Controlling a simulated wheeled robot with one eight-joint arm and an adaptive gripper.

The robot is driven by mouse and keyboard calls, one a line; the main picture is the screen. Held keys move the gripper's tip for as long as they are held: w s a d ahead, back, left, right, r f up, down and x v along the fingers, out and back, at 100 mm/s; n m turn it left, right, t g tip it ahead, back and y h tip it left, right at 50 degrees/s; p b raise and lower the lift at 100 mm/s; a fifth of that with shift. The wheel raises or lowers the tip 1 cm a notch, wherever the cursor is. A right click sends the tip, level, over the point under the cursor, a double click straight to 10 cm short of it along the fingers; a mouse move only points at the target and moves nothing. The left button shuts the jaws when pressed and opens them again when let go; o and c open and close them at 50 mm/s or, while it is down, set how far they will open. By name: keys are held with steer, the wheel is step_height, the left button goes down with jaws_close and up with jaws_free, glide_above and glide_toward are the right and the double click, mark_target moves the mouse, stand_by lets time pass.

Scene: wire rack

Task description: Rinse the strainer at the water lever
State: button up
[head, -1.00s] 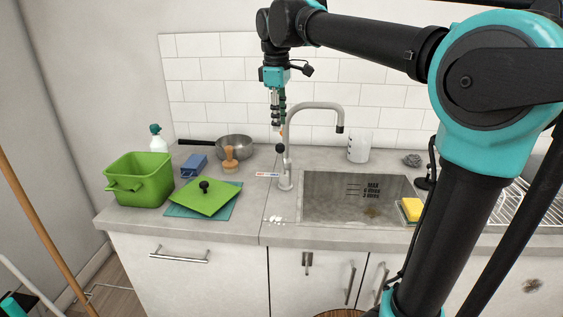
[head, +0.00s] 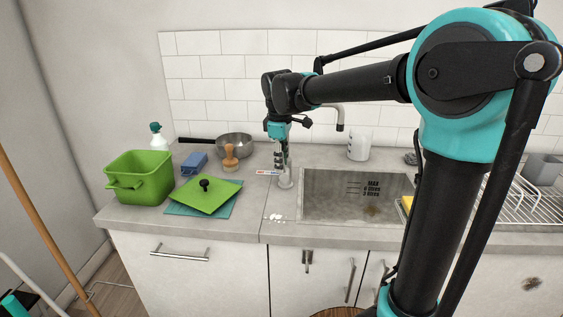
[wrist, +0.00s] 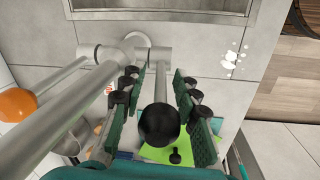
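The tap (head: 338,115) stands at the sink's left corner. Its lever ends in a black ball knob (wrist: 159,125), seen in the wrist view between the two fingers of my gripper (wrist: 164,95). The fingers are apart, one on each side of the lever, and I cannot tell whether they touch it. I cannot make out a strainer; a metal pan (head: 234,146) is at the back left.
Left of the tap are a wooden-handled brush (head: 230,160), a blue block (head: 194,164), a green lid (head: 205,197) and a green bin (head: 140,178). A white jug (head: 359,144) stands behind the sink. A wire rack (head: 518,196) is at the right, partly hidden by my arm.

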jaws_close()
steer(key=shift+a, duration=0.1)
stand_by(0.4)
steer(key=shift+a+f+h, duration=0.15)
steer(key=shift+a+h, duration=0.25)
steer(key=shift+h, duration=0.5)
jaws_free()
